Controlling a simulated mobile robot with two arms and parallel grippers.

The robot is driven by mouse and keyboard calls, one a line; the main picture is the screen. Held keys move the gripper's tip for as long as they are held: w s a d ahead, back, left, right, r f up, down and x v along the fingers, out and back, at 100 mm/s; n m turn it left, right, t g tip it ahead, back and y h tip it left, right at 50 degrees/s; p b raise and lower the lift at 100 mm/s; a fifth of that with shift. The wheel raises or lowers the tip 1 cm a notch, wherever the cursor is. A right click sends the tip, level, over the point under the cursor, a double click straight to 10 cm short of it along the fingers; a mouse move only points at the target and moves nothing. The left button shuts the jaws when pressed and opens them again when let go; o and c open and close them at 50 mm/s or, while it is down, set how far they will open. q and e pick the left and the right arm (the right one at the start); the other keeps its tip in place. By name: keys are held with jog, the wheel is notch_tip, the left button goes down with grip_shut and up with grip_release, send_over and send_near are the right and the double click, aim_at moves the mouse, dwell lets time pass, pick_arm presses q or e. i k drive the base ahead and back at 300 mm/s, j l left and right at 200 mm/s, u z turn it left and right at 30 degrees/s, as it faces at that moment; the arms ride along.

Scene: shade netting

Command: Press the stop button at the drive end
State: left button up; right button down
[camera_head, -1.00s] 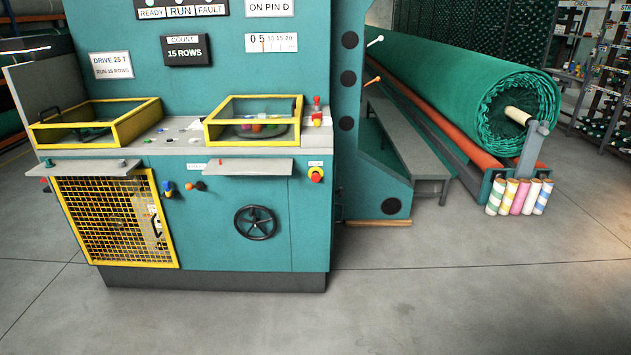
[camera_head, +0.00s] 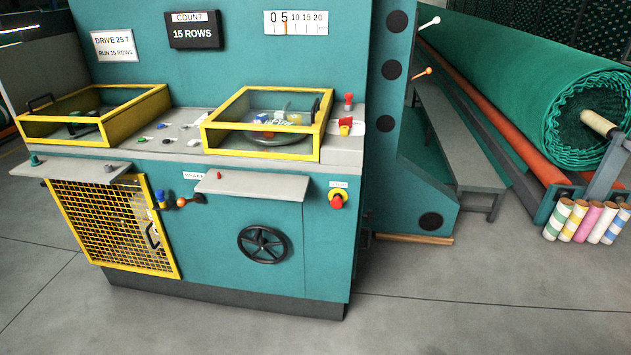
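A teal machine (camera_head: 215,245) fills the left and middle of the head view. A red round button on a yellow base (camera_head: 336,199) sits on its front face at the right, under a small label. A small red knob (camera_head: 219,175) stands on the grey shelf (camera_head: 250,187) left of it. At the right end of the console, a red upright part (camera_head: 348,101) and a red-and-yellow part (camera_head: 345,124) show. The left grey shelf (camera_head: 70,169) carries a small green knob (camera_head: 35,159). I cannot tell from the labels which one is the drive-end stop. Neither gripper is in view.
Yellow-framed guards (camera_head: 265,154) stand on the console, and a yellow mesh door (camera_head: 110,230) and black handwheel (camera_head: 263,245) are on the front. A green netting roll (camera_head: 540,80), grey bench (camera_head: 460,150) and striped tubes (camera_head: 560,220) are at right. The foreground floor is clear.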

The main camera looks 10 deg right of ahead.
aim_at(337, 202)
jog(key=i+l+u, duration=0.2)
jog(key=i+l, duration=0.2)
jog(key=i+l+u, duration=0.2)
jog(key=i+l, duration=0.2)
jog(key=i+l+u, duration=0.25)
jog(key=l, duration=0.3)
jog(key=i, duration=0.1)
